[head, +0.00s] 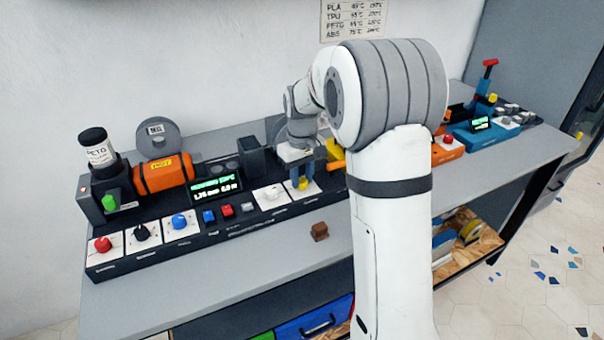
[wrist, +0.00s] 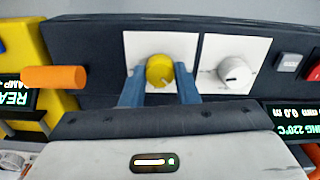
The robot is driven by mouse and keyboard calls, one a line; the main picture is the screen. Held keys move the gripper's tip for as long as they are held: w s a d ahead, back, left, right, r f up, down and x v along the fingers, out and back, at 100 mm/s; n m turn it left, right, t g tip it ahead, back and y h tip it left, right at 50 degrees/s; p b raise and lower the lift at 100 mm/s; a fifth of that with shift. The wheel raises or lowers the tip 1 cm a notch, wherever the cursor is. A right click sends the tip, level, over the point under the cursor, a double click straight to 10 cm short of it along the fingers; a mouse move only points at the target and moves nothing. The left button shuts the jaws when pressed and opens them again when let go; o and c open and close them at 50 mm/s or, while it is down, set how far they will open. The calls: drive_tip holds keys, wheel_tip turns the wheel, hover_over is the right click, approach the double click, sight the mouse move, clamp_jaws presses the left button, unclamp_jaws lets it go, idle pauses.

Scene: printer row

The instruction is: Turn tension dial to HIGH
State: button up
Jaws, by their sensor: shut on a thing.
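A yellow dial (wrist: 159,69) sits on a white square plate (wrist: 134,47) on the dark control panel. My gripper (wrist: 159,76) has its two blue fingers on either side of this dial and is shut on it. A thin mark shows near the dial's lower edge, but its setting and the plate's lettering are too small to read, so I cannot confirm a HIGH mark. In the head view, the yellow dial (head: 302,184) shows at the tips of my pointing-down gripper (head: 299,181). A white dial (wrist: 234,72) on its own plate stands beside it, apart from my fingers.
An orange handle (wrist: 54,77) on a yellow unit stands left in the wrist view. In the head view, blue (head: 209,217) and red (head: 227,211) buttons and a lit display (head: 215,190) are left of the dial.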

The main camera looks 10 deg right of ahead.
sight(302, 180)
drive_tip(key=m+p, duration=0.1)
drive_tip(key=m, duration=0.4)
drive_tip(key=shift+r+m, duration=0.1)
drive_tip(key=shift+m, duration=0.2)
drive_tip(key=m, duration=0.6)
drive_tip(key=shift+p, duration=0.3)
drive_tip(key=m, duration=0.6)
drive_tip(key=shift+m, duration=0.3)
drive_tip(key=m, duration=0.5)
drive_tip(key=shift+m+p, duration=0.4)
drive_tip(key=o, duration=1)
wheel_tip(302, 180, up, 8)
drive_tip(key=shift+f, duration=0.15)
